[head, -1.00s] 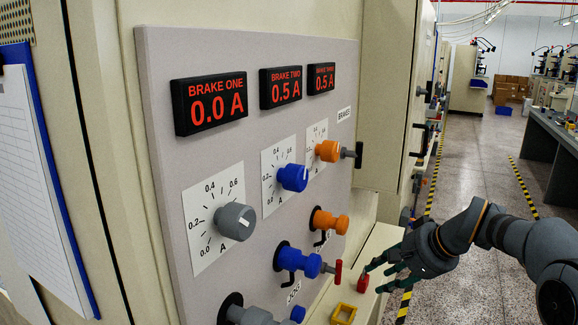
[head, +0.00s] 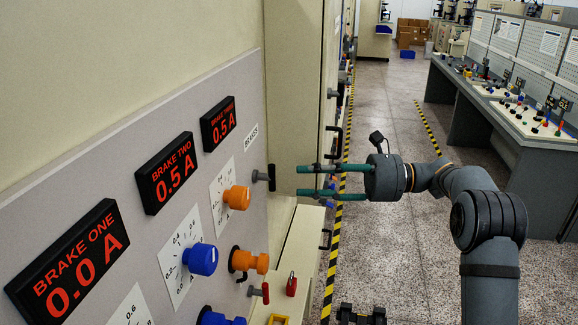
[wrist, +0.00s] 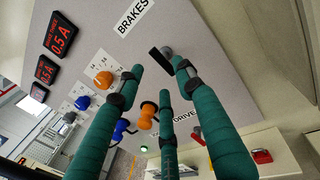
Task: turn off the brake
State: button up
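The brake switch (head: 271,178) is a black bar handle on a short grey shaft, standing out from the grey panel below the BRAKES label (head: 251,137). In the head view its bar looks upright. It also shows in the wrist view (wrist: 160,59), close to the fingertips. My gripper (head: 299,181) has green fingers, spread open and empty, pointing at the switch from the right with a small gap visible. The displays read BRAKE ONE (head: 72,262) 0.0 A, BRAKE TWO (head: 168,173) 0.5 A and BRAKE THREE (head: 218,124) 0.5 A.
An orange dial (head: 237,197) and a blue dial (head: 201,259) stick out left of the switch. An orange knob (head: 250,262) sits below. A red padlock (head: 291,285) is on the ledge underneath. A cream cabinet (head: 293,80) stands behind the switch.

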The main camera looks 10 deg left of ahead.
aim_at(272, 178)
jog(key=shift+p+x, duration=1.45)
jog(key=shift+x, duration=2.55)
jog(key=shift+s, duration=0.1)
jog(key=shift+c, duration=0.7)
jog(key=c, duration=0.7)
grip_shut()
